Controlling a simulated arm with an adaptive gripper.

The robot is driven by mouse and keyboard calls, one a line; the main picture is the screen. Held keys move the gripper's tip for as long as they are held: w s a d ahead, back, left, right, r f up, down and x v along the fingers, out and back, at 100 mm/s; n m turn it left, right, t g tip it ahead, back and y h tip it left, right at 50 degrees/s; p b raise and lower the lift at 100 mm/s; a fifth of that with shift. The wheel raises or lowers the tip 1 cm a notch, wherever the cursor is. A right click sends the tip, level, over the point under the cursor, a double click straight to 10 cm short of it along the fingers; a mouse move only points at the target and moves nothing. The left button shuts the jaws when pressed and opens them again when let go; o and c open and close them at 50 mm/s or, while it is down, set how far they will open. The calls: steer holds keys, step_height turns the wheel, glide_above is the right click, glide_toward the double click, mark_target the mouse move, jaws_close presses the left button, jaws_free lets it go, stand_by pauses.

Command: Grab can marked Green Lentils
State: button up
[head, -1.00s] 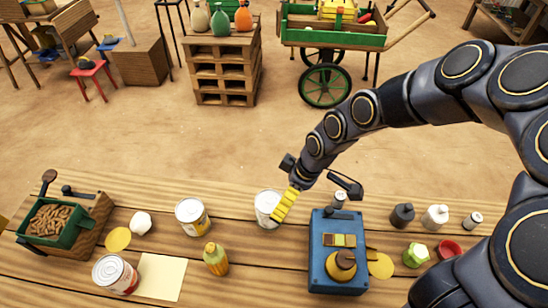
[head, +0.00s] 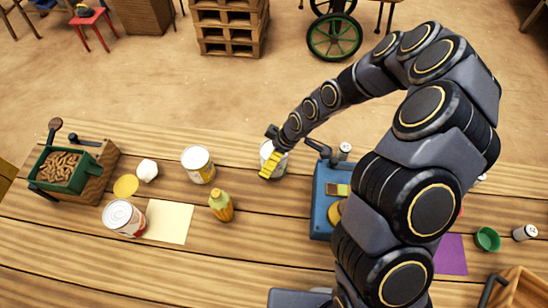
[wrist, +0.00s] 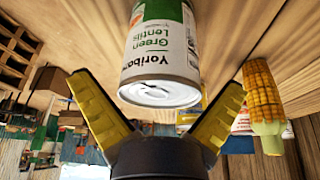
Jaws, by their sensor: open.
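The can marked Green Lentils (wrist: 162,50) fills the upper middle of the wrist view, its label upside down and its lid facing me. In the head view, a white can (head: 280,153) stands on the wooden table, partly hidden behind my gripper (head: 268,170). In the wrist view my gripper (wrist: 158,92) is open, with its yellow fingers spread to the left and right of the can's lid end. It does not grip the can; whether a finger touches it I cannot tell.
A corn cob (head: 221,206) stands front left of the gripper. Two other cans (head: 198,165) (head: 123,218) are further left. A blue scale (head: 322,200) stands close on the right, partly behind my arm. A pale sheet (head: 168,222) lies at the front left.

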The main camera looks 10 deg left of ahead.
steer(key=shift+w+a+f, duration=0.1)
steer(key=shift+a+f, duration=0.05)
steer(key=shift+f, duration=0.15)
steer(key=c, duration=1)
steer(key=shift+c, duration=0.2)
steer(key=shift+r, duration=0.15)
